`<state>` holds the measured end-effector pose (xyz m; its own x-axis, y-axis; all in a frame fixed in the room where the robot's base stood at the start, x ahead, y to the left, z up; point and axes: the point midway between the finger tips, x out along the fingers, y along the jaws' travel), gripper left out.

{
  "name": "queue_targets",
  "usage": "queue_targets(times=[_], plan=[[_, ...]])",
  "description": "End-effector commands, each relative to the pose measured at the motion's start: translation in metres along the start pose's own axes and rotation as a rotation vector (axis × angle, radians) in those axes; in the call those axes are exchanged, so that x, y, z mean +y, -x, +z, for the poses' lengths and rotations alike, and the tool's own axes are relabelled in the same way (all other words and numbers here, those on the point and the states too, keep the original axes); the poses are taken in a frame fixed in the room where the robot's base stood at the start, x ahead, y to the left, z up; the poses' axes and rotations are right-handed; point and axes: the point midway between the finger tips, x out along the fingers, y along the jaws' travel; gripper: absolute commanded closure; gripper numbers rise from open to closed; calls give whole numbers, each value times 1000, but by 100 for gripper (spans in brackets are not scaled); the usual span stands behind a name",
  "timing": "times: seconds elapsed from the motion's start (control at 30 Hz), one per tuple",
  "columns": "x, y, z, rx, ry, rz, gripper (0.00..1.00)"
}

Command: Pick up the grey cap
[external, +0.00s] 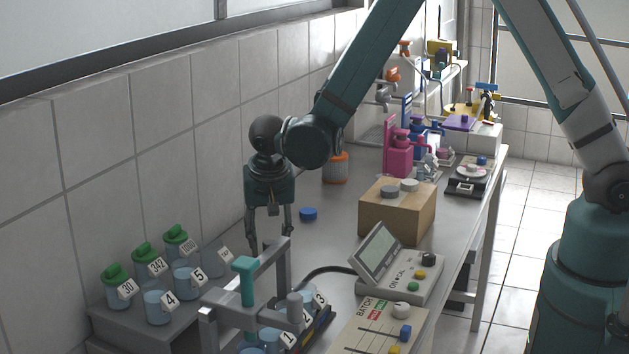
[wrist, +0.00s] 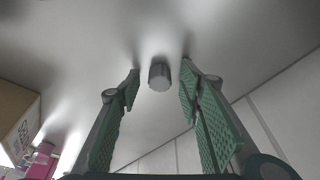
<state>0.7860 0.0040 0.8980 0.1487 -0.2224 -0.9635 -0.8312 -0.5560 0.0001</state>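My gripper (external: 270,245) points down over the bench, left of the blue cap and behind the grey rack frame. In the wrist view its two green-padded fingers (wrist: 160,76) are open. A small grey cylindrical piece, apparently the grey cap (wrist: 159,77), shows between the fingertips, with a visible gap on each side. I cannot tell its height relative to the fingertips. It is not clearly seen in the external view. Two other grey caps, one darker (external: 390,192) and one paler (external: 409,185), lie on the cardboard box.
The grey rack frame (external: 222,317) with a teal handle stands close in front. Green-lidded jars (external: 117,290) and numbered beakers are at left. A blue cap (external: 308,214) lies on the bench. The cardboard box (external: 412,218) and a control console (external: 408,280) are at right; the tiled wall is behind.

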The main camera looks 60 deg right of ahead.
Motion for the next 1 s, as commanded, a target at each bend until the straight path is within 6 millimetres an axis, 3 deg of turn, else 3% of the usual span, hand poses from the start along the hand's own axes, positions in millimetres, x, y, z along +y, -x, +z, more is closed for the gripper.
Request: queue_targets(times=[0.43,0.63,1.0], plan=[[0,0,0,0,0,0,64],[0,0,0,0,0,0,88],[0,1,0,0,0,0,88]])
